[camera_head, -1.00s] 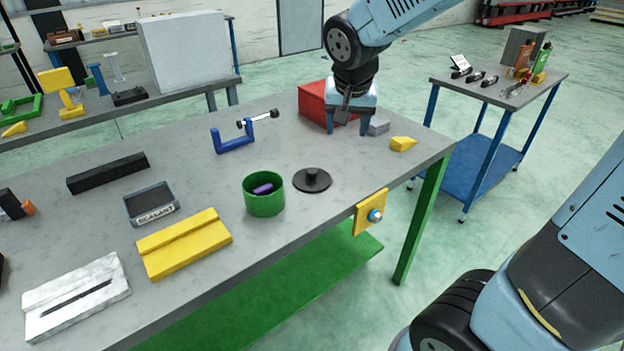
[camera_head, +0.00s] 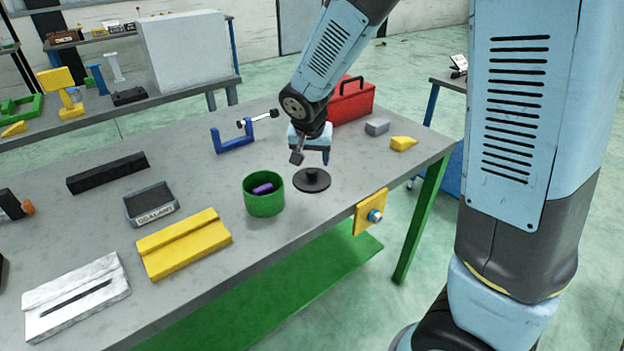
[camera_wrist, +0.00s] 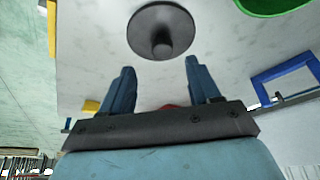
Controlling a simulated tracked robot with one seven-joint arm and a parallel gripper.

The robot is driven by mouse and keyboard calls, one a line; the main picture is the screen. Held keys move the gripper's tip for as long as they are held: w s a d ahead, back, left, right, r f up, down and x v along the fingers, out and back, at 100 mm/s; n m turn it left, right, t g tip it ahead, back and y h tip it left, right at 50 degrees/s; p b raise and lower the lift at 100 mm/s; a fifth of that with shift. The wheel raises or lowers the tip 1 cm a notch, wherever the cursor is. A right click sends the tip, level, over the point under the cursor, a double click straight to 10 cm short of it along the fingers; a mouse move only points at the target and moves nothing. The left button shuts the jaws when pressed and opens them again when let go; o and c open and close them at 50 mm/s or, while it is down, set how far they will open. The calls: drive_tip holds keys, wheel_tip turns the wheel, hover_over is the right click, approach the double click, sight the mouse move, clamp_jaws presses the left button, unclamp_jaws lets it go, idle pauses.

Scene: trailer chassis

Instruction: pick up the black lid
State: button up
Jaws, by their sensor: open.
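The black lid (camera_head: 312,181) is a round disc with a knob on top. It lies flat on the grey workbench (camera_head: 215,185), to the right of the green cup (camera_head: 264,196). In the wrist view the lid (camera_wrist: 162,28) is at the top centre, beyond the fingertips, with its knob facing the camera. My gripper (camera_head: 310,160) is above the bench, close behind and above the lid and apart from it. In the wrist view my gripper (camera_wrist: 157,75) has its two blue fingers spread wide with nothing between them.
The green cup holds a purple item (camera_head: 262,188). A blue clamp (camera_head: 235,142), a red toolbox (camera_head: 351,102), a grey block (camera_head: 377,127) and a yellow wedge (camera_head: 403,143) stand around the gripper. A yellow plate with a blue knob (camera_head: 371,212) is on the bench's front edge.

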sight(311, 170)
drive_tip(key=shift+a+x, duration=0.2)
drive_tip(key=shift+x, duration=2.9)
drive_tip(key=c, duration=1.1)
drive_tip(key=shift+r, duration=0.1)
